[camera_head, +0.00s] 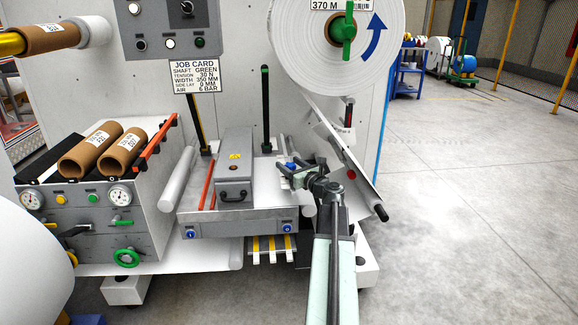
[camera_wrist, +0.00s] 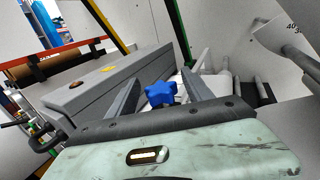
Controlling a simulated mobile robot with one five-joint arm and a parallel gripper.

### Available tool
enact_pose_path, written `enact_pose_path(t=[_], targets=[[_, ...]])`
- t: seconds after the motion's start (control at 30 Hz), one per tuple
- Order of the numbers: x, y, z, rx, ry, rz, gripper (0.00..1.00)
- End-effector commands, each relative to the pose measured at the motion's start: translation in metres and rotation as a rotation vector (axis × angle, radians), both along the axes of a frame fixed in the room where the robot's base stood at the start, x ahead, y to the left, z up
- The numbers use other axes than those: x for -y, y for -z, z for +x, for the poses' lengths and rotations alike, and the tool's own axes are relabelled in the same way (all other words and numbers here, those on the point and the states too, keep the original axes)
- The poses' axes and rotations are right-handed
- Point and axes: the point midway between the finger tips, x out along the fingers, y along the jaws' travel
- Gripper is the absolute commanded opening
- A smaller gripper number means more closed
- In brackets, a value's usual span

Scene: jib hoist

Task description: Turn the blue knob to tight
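The blue knob (camera_wrist: 161,94) is star-shaped and shows in the wrist view between the two grey fingers of my gripper (camera_wrist: 159,79). The fingers are spread, with a visible gap on each side of the knob. In the head view the blue knob (camera_head: 291,165) is a small patch at the end of my gripper (camera_head: 289,172), partly hidden by it. The knob's stem and any tight marking cannot be made out.
A grey box with a black handle (camera_head: 235,180) stands left of my gripper. Two small blue dials (camera_head: 190,233) (camera_head: 287,228) are on the tray front below. A large white roll (camera_head: 300,60) hangs above. Open floor (camera_head: 470,220) lies to the right.

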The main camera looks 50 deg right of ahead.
Motion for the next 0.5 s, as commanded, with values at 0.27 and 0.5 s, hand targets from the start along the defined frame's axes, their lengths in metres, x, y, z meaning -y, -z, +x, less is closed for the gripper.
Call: enact_pose_path(t=[0.27,0.5], targets=[[-0.008,0.0,-0.029,0.0,0.002,0.0,0.59],[-0.017,0.0,-0.072,0.0,0.002,0.0,0.59]])
